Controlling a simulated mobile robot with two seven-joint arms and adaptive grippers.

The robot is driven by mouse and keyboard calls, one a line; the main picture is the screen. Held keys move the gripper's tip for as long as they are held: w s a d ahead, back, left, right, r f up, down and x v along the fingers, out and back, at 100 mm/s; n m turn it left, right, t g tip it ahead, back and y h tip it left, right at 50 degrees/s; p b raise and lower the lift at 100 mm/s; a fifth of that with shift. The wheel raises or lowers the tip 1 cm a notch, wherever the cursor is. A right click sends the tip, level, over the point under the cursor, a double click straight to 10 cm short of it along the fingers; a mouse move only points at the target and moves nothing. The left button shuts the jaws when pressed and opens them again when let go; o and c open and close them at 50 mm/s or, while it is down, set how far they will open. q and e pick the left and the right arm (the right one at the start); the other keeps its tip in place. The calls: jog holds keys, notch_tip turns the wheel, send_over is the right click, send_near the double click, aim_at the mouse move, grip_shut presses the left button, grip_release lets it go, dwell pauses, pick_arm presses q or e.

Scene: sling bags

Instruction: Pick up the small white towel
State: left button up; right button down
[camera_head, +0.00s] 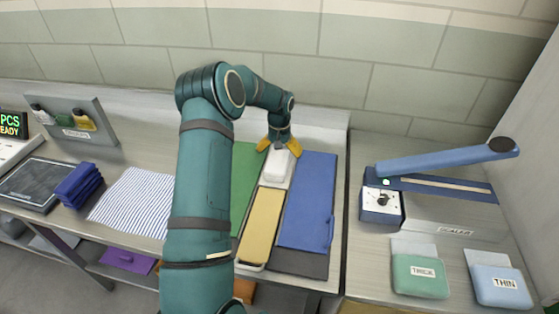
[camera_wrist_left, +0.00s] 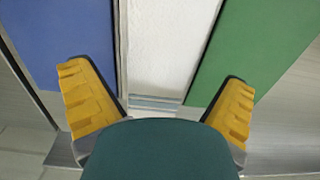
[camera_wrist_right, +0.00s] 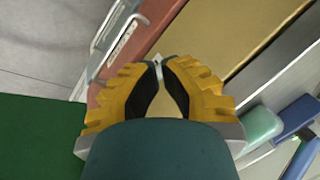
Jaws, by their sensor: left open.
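The small white towel (camera_head: 279,168) lies as a narrow folded strip between a green cloth and a blue cloth on the workbench. My left gripper (camera_head: 277,140) is over its far end in the head view. In the left wrist view the towel (camera_wrist_left: 165,50) runs between the two spread yellow fingers of my left gripper (camera_wrist_left: 160,100), which is open and empty. I cannot tell how high the fingers are above it. My right gripper (camera_wrist_right: 160,70) shows only in its own wrist view, with its fingertips together and nothing clearly held.
The green cloth (camera_head: 242,180) and blue cloth (camera_head: 308,200) flank the towel, with a yellow piece (camera_head: 261,222) in front. A sealer (camera_head: 440,212) with a raised blue arm stands right. A striped cloth (camera_head: 135,200) and dark blue folded stack (camera_head: 80,186) lie left.

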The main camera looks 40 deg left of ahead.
aim_at(280, 155)
pick_arm(q)
notch_tip(280, 155, down, 4)
jog(key=shift+w+r, duration=0.1)
jog(key=shift+r, duration=0.05)
jog(key=c, duration=1.2)
jog(key=shift+r, duration=0.2)
